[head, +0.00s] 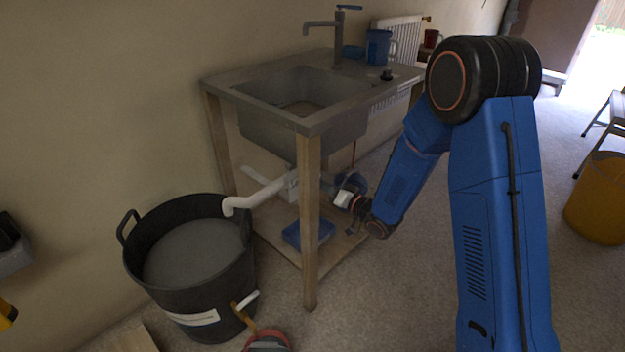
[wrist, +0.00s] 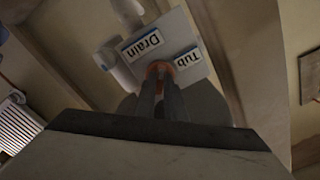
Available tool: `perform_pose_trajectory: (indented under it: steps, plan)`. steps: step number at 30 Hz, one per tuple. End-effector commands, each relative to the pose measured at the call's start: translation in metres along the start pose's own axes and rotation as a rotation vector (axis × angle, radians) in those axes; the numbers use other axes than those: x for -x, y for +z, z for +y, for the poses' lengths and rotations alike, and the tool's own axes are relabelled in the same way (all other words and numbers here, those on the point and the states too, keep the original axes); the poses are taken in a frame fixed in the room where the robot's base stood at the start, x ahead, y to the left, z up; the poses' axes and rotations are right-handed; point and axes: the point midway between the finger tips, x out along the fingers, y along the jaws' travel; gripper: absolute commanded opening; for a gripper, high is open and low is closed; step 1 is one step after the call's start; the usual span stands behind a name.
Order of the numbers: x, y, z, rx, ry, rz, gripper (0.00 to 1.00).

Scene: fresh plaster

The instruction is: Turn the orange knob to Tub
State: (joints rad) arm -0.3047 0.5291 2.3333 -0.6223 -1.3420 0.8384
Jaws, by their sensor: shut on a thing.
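The orange knob (wrist: 155,67) shows in the wrist view as a rounded rim on a pale plate (wrist: 172,25). The plate carries a "Drain" label (wrist: 142,45) and a "Tub" label (wrist: 188,59). My gripper (wrist: 160,82) is shut on the knob, its two dark fingers covering most of it, so I cannot tell which label it points to. In the head view my gripper (head: 345,201) reaches under the sink (head: 340,117) from the right. The knob is not clearly visible there. A white pipe (head: 262,193) runs from under the sink to the black tub (head: 200,290).
A wooden leg (head: 308,235) of the sink stand is close to my gripper on the left. A blue box (head: 305,234) lies on the lower shelf. A blue jug (head: 378,47) stands on the sink top. A yellow bin (head: 600,200) stands far right.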

Motion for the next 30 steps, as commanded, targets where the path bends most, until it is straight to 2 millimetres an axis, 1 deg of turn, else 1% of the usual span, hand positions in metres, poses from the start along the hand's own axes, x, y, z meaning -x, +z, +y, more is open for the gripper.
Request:
perform_pose_trajectory:
  steps: [10, 13, 30]
  plan:
    - [0.0004, 0.0000, 0.0001, -0.028, 0.000, 0.000, 0.00]
    - [0.0004, 0.0000, 0.0001, -0.076, 0.000, 0.000, 0.00]
    - [0.0005, -0.0001, 0.0000, -0.641, 0.001, 0.000, 0.00]
